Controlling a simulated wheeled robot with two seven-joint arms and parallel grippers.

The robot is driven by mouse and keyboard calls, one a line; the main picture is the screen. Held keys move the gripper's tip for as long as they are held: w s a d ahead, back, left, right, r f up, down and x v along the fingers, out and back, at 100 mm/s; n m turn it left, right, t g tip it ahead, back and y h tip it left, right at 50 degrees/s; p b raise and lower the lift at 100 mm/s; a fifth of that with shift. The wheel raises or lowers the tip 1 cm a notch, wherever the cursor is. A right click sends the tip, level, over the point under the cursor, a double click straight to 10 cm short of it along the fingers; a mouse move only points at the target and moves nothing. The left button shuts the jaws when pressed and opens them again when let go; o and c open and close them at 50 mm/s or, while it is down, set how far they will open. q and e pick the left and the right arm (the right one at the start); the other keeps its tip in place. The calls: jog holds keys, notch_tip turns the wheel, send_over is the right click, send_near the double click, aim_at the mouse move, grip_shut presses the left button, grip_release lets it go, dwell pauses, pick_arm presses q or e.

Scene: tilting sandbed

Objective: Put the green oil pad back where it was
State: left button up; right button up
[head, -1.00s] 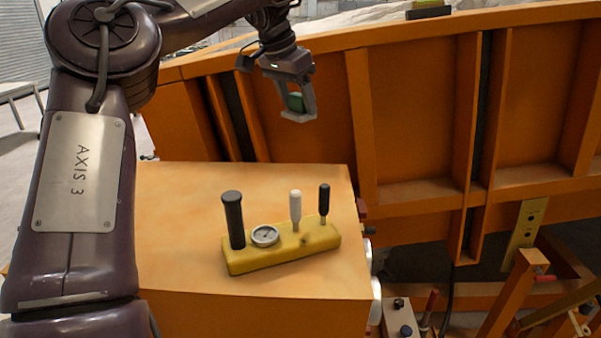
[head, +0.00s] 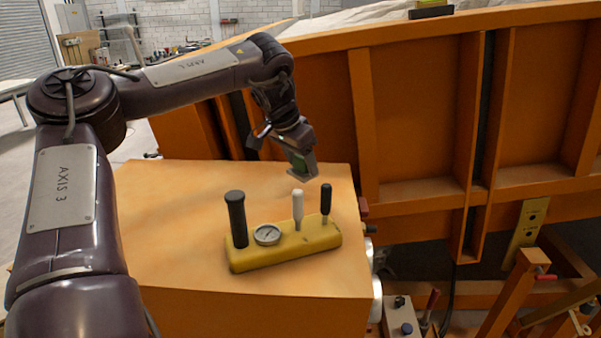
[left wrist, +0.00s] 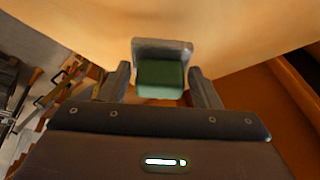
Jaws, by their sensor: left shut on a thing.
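The green oil pad (left wrist: 160,78) is between the fingers of my left gripper in the left wrist view, with a grey piece along its far side. In the head view my left gripper (head: 303,171) is shut on the pad and hangs above the back right part of the orange box top (head: 180,220). Only a little of the green pad shows there between the fingers. I cannot tell the exact gap between the gripper and the box top. My right gripper is not in view.
A yellow control block (head: 285,256) with a gauge (head: 267,235), a thick black handle (head: 236,218) and two levers stands on the box, in front of the gripper. The orange sandbed wall (head: 420,120) rises behind. The left part of the box top is clear.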

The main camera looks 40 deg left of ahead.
aim_at(298, 170)
pick_arm(q)
notch_tip(298, 170, down, 3)
jog(key=shift+s+f+p, duration=0.1)
jog(key=shift+f+p, duration=0.1)
jog(key=shift+p, duration=0.5)
jog(key=shift+a+f, duration=0.1)
jog(key=shift+f, duration=0.35)
jog(key=o, duration=0.9)
jog(key=shift+o, duration=0.2)
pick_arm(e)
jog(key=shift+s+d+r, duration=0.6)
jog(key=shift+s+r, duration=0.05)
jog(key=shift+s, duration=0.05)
pick_arm(q)
jog(key=shift+r, duration=0.1)
jog(key=shift+r, duration=0.3)
jog(key=b+v, duration=0.3)
jog(key=v, duration=0.8)
jog(key=shift+b, duration=0.35)
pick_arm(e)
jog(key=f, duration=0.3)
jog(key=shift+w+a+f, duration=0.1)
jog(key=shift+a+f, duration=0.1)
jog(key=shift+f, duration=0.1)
pick_arm(q)
jog(key=shift+s+r, duration=0.1)
jog(key=shift+r, duration=0.05)
